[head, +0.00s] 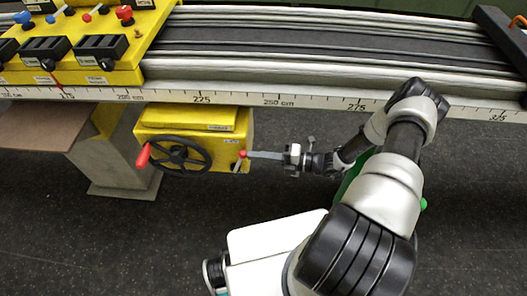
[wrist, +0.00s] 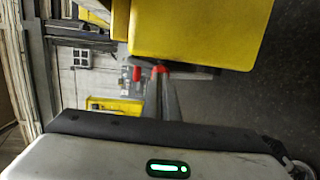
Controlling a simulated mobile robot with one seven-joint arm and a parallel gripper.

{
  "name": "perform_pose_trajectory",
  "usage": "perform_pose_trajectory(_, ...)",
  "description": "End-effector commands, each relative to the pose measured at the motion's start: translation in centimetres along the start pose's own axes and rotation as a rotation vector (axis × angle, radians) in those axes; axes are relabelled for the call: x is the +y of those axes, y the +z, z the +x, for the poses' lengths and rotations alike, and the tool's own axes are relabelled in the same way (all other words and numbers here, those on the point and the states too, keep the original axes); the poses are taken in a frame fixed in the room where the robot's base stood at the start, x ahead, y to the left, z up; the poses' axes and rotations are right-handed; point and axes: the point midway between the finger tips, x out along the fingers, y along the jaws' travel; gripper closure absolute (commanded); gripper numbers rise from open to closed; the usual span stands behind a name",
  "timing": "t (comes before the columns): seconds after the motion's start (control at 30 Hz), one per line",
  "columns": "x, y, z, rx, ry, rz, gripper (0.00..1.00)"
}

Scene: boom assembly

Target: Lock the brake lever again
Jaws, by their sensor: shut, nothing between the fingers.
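The brake lever (head: 241,155) is a small red-tipped lever on the right part of the front of a yellow box (head: 215,120) under the rail. My gripper (head: 250,154) reaches in from the right, its fingers level and shut, with nothing between them. The fingertips are right beside the lever's red tip; I cannot tell whether they touch. In the wrist view my fingers (wrist: 160,88) point at a red tip (wrist: 159,69) close to the yellow box (wrist: 195,32). The lever's lower end is small and hard to make out.
A black handwheel (head: 180,156) with a red handle (head: 143,156) is on the box's left front. A rail with a centimetre scale (head: 300,103) runs above. A control panel (head: 85,65) is at upper left. The floor (head: 120,240) below is clear.

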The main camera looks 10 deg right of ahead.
Motion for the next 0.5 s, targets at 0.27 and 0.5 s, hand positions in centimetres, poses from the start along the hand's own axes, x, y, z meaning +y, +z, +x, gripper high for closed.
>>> perform_pose_trajectory(0.27, 2.2, -0.4, 2.4, 0.003, -0.189, -0.029, 1.0)
perform_pose_trajectory(0.5, 2.3, -0.6, 3.7, 0.001, -0.192, -0.028, 1.0)
